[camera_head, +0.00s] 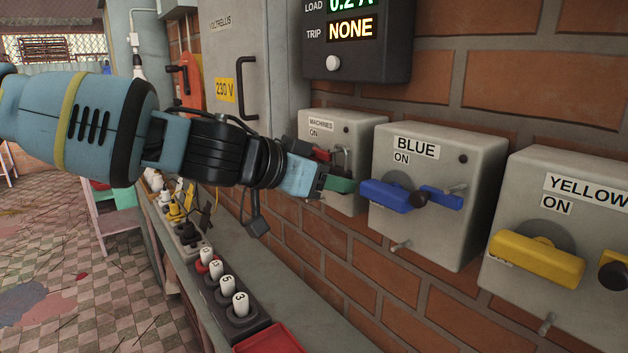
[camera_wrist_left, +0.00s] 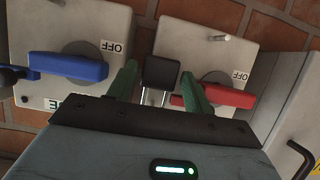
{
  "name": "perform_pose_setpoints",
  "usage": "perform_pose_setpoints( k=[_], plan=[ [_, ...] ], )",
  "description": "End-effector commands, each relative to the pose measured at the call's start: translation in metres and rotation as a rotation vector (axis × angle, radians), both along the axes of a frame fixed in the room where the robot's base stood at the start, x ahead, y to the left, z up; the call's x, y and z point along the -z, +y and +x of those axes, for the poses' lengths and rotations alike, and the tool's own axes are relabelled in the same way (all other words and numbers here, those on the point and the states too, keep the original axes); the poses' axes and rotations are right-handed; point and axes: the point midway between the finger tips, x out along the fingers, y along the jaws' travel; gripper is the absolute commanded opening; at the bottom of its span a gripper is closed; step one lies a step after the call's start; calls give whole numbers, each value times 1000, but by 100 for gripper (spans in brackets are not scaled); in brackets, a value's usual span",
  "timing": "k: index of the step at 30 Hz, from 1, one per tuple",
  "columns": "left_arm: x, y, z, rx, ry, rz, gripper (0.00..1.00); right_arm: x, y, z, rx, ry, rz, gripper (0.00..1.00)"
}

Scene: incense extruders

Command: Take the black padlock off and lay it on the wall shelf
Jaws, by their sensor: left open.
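A black padlock (camera_wrist_left: 160,72) shows in the left wrist view between the green fingers of my left gripper (camera_wrist_left: 160,85). Two bright shackle legs run from its body toward the gripper, and what they pass through is hidden. The fingers are open, one on each side of the padlock, with a visible gap to it. In the head view my left gripper (camera_head: 332,183) reaches in front of the grey MACHINES switch box (camera_head: 355,125), close to its red handle (camera_head: 321,154). I cannot make out the padlock there. My right gripper is not in view.
The BLUE switch box (camera_head: 455,165) and YELLOW switch box (camera_head: 590,190) stand to the right on the brick wall. A grey ledge (camera_head: 320,318) runs below, holding numbered white-topped pegs (camera_head: 240,304) and a red tray (camera_head: 268,342). A grey cabinet (camera_head: 228,65) stands behind my arm.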

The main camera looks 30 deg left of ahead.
Motion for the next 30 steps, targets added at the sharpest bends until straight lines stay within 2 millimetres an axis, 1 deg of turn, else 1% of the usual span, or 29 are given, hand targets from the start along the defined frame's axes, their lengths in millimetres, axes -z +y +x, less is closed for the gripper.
perform_pose_setpoints(
  k=[1,4,12,18,21,30],
  plan=[
    [3,-1,3,0,2,0,51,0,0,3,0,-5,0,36],
    [3,-2,6,0,-1,0,51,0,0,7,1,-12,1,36],
    [2,-3,7,0,-2,-1,51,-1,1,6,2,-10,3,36],
    [2,-3,7,0,-2,-1,25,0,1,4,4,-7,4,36],
    [2,-2,7,0,-1,0,14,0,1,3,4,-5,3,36],
    [-1,-2,7,0,-2,-2,14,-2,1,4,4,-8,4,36]
  ],
)
